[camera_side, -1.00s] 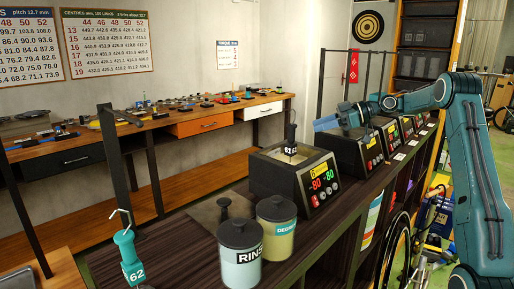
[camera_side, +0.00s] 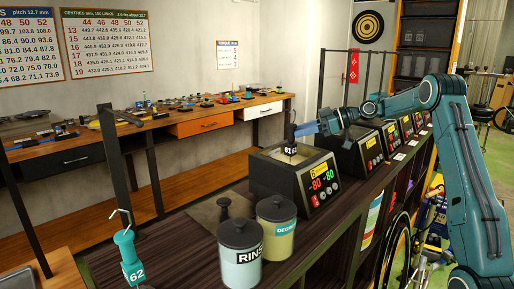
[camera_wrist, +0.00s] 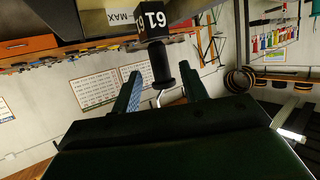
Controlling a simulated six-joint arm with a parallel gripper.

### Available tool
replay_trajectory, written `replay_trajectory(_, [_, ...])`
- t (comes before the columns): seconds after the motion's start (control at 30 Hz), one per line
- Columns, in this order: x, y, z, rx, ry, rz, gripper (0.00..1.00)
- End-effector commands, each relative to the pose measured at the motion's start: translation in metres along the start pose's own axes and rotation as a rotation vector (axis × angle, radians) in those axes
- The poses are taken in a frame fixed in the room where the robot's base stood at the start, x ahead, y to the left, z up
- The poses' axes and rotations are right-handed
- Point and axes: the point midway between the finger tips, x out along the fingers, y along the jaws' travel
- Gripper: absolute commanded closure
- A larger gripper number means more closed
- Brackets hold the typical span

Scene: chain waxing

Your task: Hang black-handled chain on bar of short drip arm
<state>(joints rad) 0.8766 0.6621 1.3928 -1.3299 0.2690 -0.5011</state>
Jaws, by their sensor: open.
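A black handle (camera_side: 290,134) with a white 61 on its block stands upright above the open wax pot (camera_side: 275,180); any chain below it is hidden. My gripper (camera_side: 302,130) is open, close beside the handle on its right. In the wrist view the black handle (camera_wrist: 161,72) shows between the tips of my open fingers (camera_wrist: 162,80), with a visible gap to each side. A dark upright post (camera_side: 116,165) stands at the left front, with a teal handle (camera_side: 128,256) marked 62 on a hook beside it. I cannot tell which part is the short drip arm's bar.
RINSE (camera_side: 240,255) and DEGREASE (camera_side: 276,230) canisters stand at the front of the dark counter. More heater boxes (camera_side: 362,152) run away to the right. A long workbench (camera_side: 190,120) with tools lies along the wall.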

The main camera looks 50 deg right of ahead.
Motion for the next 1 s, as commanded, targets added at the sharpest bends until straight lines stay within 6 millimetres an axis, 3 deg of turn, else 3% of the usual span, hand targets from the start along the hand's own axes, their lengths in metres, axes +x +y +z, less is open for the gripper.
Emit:
replay_trajectory(0.4, [0.035,0.000,0.000,-0.001,0.000,-0.001,0.56])
replay_trajectory(0.87, [0.041,0.000,0.000,-0.001,0.000,0.000,0.56])
replay_trajectory(1.0, [0.041,0.000,0.000,-0.001,0.000,0.000,0.82])
